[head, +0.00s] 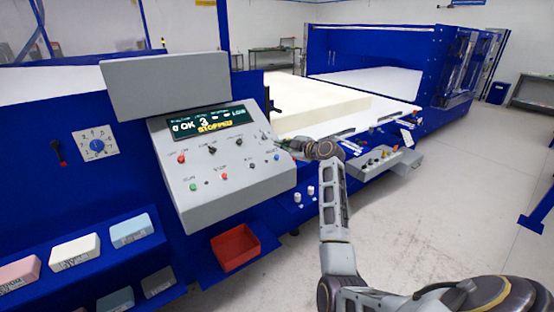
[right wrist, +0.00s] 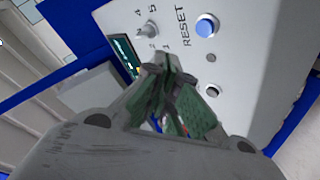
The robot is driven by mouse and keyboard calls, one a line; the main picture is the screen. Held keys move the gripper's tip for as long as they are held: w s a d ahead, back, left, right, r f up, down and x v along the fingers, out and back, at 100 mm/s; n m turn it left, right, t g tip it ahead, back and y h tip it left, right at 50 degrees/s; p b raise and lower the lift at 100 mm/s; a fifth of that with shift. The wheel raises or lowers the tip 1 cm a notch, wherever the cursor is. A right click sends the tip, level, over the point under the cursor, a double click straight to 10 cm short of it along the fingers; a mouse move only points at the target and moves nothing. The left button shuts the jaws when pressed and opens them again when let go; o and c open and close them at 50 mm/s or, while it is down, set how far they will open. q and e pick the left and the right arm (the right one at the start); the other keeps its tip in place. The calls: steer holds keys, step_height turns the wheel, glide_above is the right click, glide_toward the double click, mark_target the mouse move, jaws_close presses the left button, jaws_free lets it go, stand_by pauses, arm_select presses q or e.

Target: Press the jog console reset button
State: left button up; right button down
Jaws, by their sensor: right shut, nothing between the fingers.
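In the right wrist view this blue button (right wrist: 206,27) stands in a pale ring beside the word RESET. My right gripper (head: 277,142) is at the console's upper right edge, just above the blue button in the picture. In the wrist view its fingertips (right wrist: 168,72) are together and empty, apart from the button. My left gripper is not in view.
A smaller grey control box (head: 380,160) with several buttons is on the machine's rail at right. A red bin (head: 235,248) sits below the console. Coloured foam blocks (head: 75,250) lie on shelves at lower left. A large pale foam slab (head: 320,105) lies behind.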

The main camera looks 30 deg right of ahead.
mark_target(277, 157)
steer(key=shift+w+f+b, duration=0.2)
steer(key=shift+w+f, duration=0.1)
steer(key=shift+f, duration=0.25)
steer(key=shift+w+f+b, duration=0.2)
steer(key=shift+w+f, duration=0.1)
steer(key=shift+f, duration=0.2)
steer(key=shift+w+a+f+b, duration=0.1)
steer(key=shift+w+f+b, duration=0.4)
steer(key=shift+f+b, duration=0.4)
steer(key=shift+w+f, duration=0.15)
steer(key=shift+b, duration=0.35)
steer(key=shift+w+f+b, duration=0.2)
steer(key=shift+f+b, duration=0.1)
steer(key=shift+b, duration=0.2)
